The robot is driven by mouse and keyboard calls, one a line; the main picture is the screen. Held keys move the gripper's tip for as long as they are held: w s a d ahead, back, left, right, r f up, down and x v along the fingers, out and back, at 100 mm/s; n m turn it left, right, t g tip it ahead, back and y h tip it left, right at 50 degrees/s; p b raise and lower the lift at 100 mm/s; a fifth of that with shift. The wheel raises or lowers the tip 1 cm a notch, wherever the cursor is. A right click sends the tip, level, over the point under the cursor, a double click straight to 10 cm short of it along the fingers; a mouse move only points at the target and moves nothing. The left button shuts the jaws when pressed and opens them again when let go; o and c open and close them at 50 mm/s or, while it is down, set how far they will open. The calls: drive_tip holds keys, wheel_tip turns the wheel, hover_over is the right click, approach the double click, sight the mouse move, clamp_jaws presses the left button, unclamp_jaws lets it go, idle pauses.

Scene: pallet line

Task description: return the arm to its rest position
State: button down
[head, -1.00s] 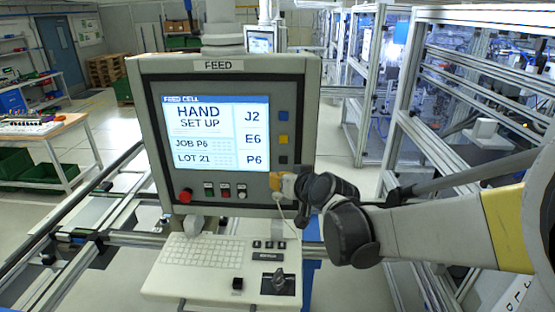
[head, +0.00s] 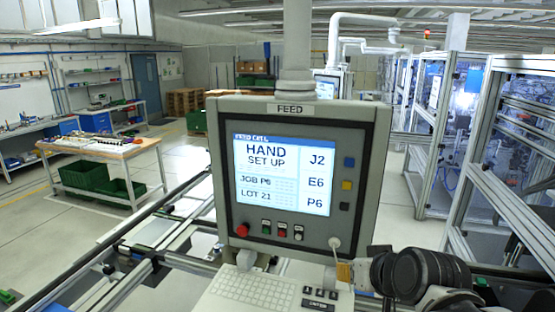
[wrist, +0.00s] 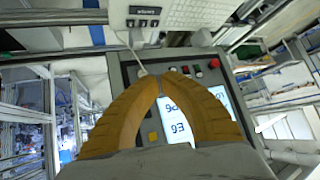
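My arm enters the head view at the lower right, with its dark wrist joints beside the feed panel's lower right corner. The orange fingers of my gripper (head: 345,272) show just below that corner. In the wrist view, the two orange fingers of my gripper (wrist: 158,84) curve together and meet at the tips, with nothing visible between them. The feed panel (head: 220,150) stands close in front of the gripper; its screen reads HAND SET UP. A white plug (head: 335,243) with a hanging cable sits at the panel's lower right, apart from the fingers; it also shows in the wrist view (wrist: 141,72).
A keyboard shelf (head: 250,292) juts out below the panel. Rails (head: 130,235) run along the left. Framed machine cells (head: 445,140) stand at the right. A workbench (head: 110,148) with green crates is at the back left, with open floor around it.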

drive_tip(key=s+d+f+g+h+b, duration=0.1)
drive_tip(key=s+d+f, duration=0.15)
drive_tip(key=s, duration=0.45)
drive_tip(key=s+d+f+g+h, duration=0.1)
drive_tip(key=s+f+g, duration=0.15)
drive_tip(key=s, duration=0.35)
wheel_tip(320, 180, down, 33)
drive_tip(key=t+b, duration=0.1)
drive_tip(key=b, duration=3.2)
drive_tip(key=shift+w+a+m, duration=0.15)
drive_tip(key=shift+a+m, duration=0.15)
